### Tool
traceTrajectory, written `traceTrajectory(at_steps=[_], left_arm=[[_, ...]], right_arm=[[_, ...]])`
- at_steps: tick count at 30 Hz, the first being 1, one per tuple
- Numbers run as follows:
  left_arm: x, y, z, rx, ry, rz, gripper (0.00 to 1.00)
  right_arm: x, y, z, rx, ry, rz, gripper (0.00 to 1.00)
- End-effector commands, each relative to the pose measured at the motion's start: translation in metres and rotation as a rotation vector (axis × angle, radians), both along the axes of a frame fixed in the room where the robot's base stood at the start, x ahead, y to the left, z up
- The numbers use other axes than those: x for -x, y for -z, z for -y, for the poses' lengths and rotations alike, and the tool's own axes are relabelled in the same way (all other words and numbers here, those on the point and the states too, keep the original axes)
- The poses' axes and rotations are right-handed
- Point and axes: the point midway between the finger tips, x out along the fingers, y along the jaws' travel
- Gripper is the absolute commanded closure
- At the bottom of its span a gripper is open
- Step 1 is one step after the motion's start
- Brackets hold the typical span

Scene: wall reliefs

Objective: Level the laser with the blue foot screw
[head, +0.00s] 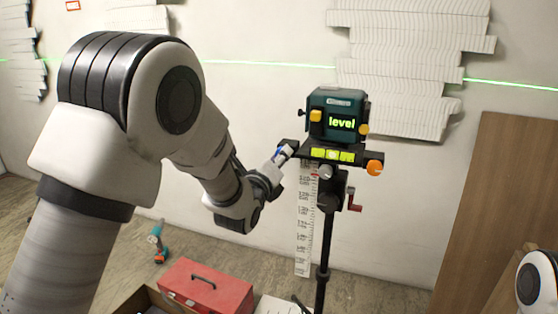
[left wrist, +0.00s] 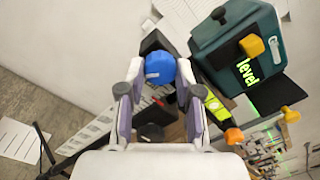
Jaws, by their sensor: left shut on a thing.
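The laser (head: 336,112) is a dark teal box on a black stand, with its screen reading "level" in bright letters. It also shows in the left wrist view (left wrist: 235,50). Below it is a black plate with a yellow-green level strip (head: 332,154) and an orange foot screw (head: 375,167) at the right end. The blue foot screw (left wrist: 160,67) is at the plate's left end. My left gripper (head: 284,153) is shut on it, with one finger on each side of the knob. In the head view the gripper mostly hides the blue screw.
A green laser line (head: 510,86) runs across the wall past pale layered reliefs (head: 410,50). A white graduated staff (head: 304,225) stands behind the stand. A red toolbox (head: 207,285) and a drill (head: 157,242) are on the floor. A brown board (head: 490,200) leans at right.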

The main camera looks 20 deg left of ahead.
Motion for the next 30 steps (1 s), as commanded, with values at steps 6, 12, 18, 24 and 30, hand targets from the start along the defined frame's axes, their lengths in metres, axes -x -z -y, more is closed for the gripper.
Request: traceTrajectory(at_steps=[6, 12, 18, 24, 30], left_arm=[[0.0, 0.002, 0.0, -0.001, 0.001, -0.003, 1.0], [0.0, 0.002, 0.0, 0.0, 0.001, -0.004, 0.41], [0.0, 0.001, 0.0, 0.001, 0.001, -0.002, 0.41], [0.012, 0.001, 0.0, 0.001, 0.001, -0.002, 0.41], [0.059, 0.003, -0.003, 0.0, 0.0, -0.004, 0.41]], right_arm=[[0.0, 0.0, 0.0, 0.0, 0.0, 0.0, 0.6], [0.0, 0.0, 0.0, 0.0, 0.0, 0.0, 0.6], [0.0, 0.0, 0.0, 0.0, 0.0, 0.0, 0.6], [0.0, 0.0, 0.0, 0.0, 0.0, 0.0, 0.6], [0.0, 0.0, 0.0, 0.0, 0.0, 0.0, 0.6]])
